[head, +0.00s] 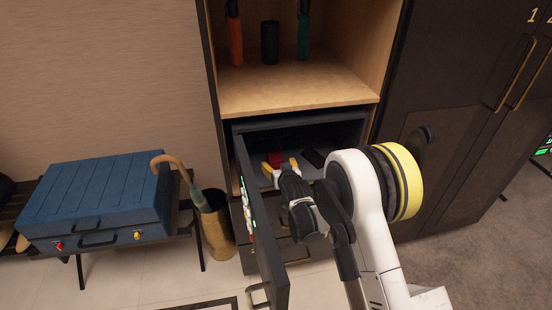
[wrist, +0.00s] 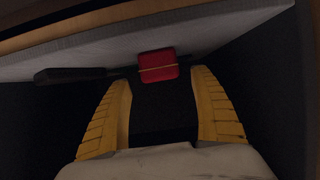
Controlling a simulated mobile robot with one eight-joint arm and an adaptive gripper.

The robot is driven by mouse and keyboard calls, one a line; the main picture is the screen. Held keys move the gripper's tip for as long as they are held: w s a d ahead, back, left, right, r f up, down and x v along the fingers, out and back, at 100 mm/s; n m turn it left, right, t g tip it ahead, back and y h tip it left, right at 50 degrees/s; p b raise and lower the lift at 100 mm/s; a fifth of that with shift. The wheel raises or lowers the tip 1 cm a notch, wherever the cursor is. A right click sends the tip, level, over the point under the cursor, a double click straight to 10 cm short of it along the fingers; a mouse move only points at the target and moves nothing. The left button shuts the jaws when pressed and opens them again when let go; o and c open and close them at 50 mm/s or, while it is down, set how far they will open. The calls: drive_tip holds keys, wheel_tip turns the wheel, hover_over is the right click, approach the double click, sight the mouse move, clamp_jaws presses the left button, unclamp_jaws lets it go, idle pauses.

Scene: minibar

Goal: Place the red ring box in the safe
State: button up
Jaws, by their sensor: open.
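The safe (head: 300,123) is open, and its dark door (head: 266,245) is swung out towards the front left. The red ring box (head: 276,158) is inside the safe, on its pale floor. In the wrist view the red ring box (wrist: 158,60), with a thin light band across it, lies just ahead of the fingertips. My gripper (head: 281,166) reaches into the safe with its yellow fingers open. In the wrist view the open fingers (wrist: 161,78) stand apart, with nothing held between them. Whether a fingertip touches the box I cannot tell.
A dark, flat object (head: 313,158) lies in the safe to the right of the box; it also shows in the wrist view (wrist: 70,75). A wooden shelf (head: 290,90) with bottles is above. A blue suitcase (head: 95,195) and an umbrella holder (head: 217,225) stand left of the door.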

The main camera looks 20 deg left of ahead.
drive_tip(key=p+v, duration=0.1)
drive_tip(key=v, duration=0.5)
drive_tip(key=shift+d+r, duration=0.1)
drive_tip(key=s+d+r+m+g+h, duration=0.1)
drive_tip(key=s+d+r+m+h, duration=0.1)
drive_tip(key=d+r, duration=0.85)
drive_tip(key=s+d+r+m+h, duration=0.1)
drive_tip(key=s+d+r+h, duration=0.15)
drive_tip(key=d+r, duration=0.8)
drive_tip(key=s+d+r+m+g+h, duration=0.1)
drive_tip(key=s+d+r+m+g, duration=0.1)
drive_tip(key=s+d, duration=0.95)
drive_tip(key=s+d+f, duration=0.1)
drive_tip(key=s+d, duration=0.3)
drive_tip(key=s, duration=0.4)
drive_tip(key=s+d+f+m+g+h, duration=0.1)
drive_tip(key=s+d, duration=0.4)
drive_tip(key=s, duration=0.2)
drive_tip(key=shift+s+g, duration=0.3)
drive_tip(key=shift+s, duration=0.1)
drive_tip(key=shift+h, duration=0.25)
